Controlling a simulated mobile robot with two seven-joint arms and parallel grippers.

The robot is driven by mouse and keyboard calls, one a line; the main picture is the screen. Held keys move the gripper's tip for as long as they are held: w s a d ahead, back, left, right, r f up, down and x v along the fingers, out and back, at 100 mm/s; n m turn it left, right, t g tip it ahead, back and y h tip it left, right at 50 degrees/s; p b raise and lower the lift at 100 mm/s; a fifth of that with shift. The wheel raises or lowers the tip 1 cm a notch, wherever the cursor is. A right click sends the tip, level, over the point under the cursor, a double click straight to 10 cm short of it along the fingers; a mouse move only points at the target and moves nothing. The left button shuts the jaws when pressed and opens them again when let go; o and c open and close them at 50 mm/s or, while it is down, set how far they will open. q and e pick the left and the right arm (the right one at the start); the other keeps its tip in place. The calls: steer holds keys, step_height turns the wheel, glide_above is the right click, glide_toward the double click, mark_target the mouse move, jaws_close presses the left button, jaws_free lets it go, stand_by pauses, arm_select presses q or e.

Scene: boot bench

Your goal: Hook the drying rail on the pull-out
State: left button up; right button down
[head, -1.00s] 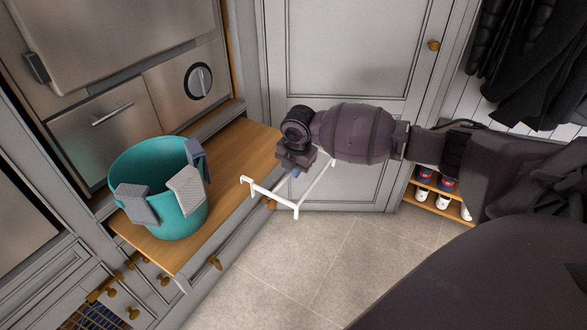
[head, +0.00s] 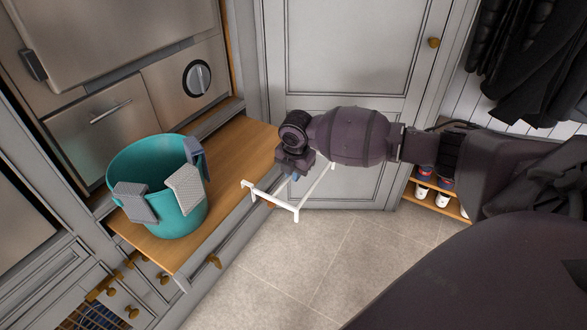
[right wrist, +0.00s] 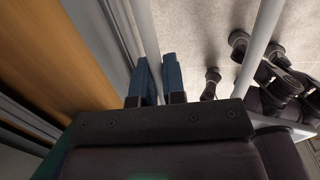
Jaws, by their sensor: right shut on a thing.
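The drying rail (head: 273,200) is a white bent-bar frame with hooked ends. My right gripper (head: 297,174) is shut on the drying rail. In the right wrist view, a white bar of the rail (right wrist: 151,45) runs between the blue fingers of the right gripper (right wrist: 159,82). The pull-out (head: 243,158) is a wooden board sticking out below the steel appliances. The rail's left hooked end is close to the board's front edge; I cannot tell whether they touch. My left gripper is not in view.
A teal bucket (head: 157,170) with grey and blue cloths over its rim stands on the pull-out. A closed grey door (head: 345,60) is behind my right arm. Shoes sit on a low shelf (head: 436,205) at right. The tiled floor (head: 270,270) in front is clear.

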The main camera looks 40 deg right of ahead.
step_height(320, 180, down, 5)
steer(key=shift+r+b, duration=0.15)
steer(key=shift+b, duration=0.6)
stand_by(0.3)
steer(key=shift+f, duration=0.35)
stand_by(0.4)
steer(key=c, duration=1.1)
jaws_free()
